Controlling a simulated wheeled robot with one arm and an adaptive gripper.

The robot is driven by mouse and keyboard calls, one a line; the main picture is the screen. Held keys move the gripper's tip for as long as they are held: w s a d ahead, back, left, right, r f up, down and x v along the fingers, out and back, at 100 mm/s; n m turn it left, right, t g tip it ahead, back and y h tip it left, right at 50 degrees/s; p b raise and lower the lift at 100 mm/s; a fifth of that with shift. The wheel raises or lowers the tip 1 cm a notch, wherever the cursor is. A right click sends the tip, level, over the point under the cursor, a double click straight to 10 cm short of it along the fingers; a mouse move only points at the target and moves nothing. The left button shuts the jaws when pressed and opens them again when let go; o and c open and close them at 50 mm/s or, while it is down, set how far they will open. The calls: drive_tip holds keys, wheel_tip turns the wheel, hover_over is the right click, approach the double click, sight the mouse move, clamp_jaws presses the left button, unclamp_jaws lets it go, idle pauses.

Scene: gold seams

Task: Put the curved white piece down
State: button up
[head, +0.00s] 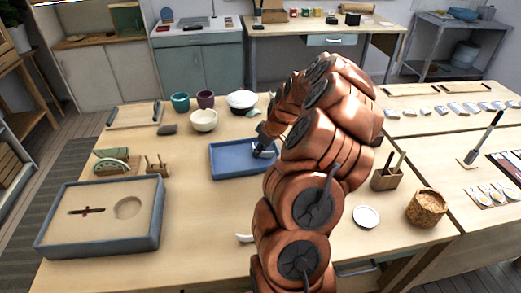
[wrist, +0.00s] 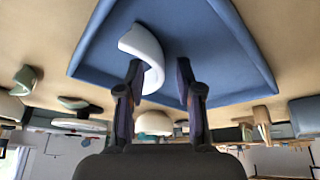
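The curved white piece (wrist: 143,48) shows in the wrist view over the floor of a blue tray (wrist: 205,45). Its lower end is beside the left finger and seems to touch it or lie just past it. My gripper (wrist: 161,66) is open, with a clear gap between the piece and the right finger. In the head view my gripper (head: 262,150) is low over the right part of the blue tray (head: 228,172). The piece is too small there to make out. Whether it rests fully on the tray floor I cannot tell.
A sand-filled box (head: 150,245) stands front left. Bowls, including a cream bowl (head: 204,121), stand behind the tray. A wooden block holder (head: 385,180), a white dish (head: 366,216) and a cork-coloured pot (head: 426,208) stand right. Another white curved bit (head: 244,238) lies near the front.

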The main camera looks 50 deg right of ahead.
drive_tip(key=shift+r, duration=0.15)
drive_tip(key=shift+r, duration=0.15)
drive_tip(key=b+v, duration=0.2)
drive_tip(key=v, duration=0.9)
drive_tip(key=shift+s+r, duration=0.15)
drive_tip(key=shift+r, duration=0.25)
drive_tip(key=s+a+r+n+g+y, duration=0.1)
drive_tip(key=s+a+r+g, duration=0.1)
drive_tip(key=a, duration=1.1)
drive_tip(key=s+a+r+g, duration=0.1)
drive_tip(key=s+a+r, duration=0.1)
drive_tip(key=a, duration=1.2)
drive_tip(key=s+a+f+m+g, duration=0.1)
drive_tip(key=s+a, duration=0.2)
drive_tip(key=s, duration=0.4)
drive_tip(key=s+a+f+m+g+h, duration=0.1)
drive_tip(key=s+a, duration=0.3)
drive_tip(key=s, duration=0.2)
drive_tip(key=s+a+f+m+g, duration=0.1)
drive_tip(key=s+a, duration=0.2)
drive_tip(key=s, duration=0.4)
drive_tip(key=shift+s+a+f+g, duration=0.25)
drive_tip(key=shift+s+a+g, duration=0.05)
drive_tip(key=shift+a, duration=0.05)
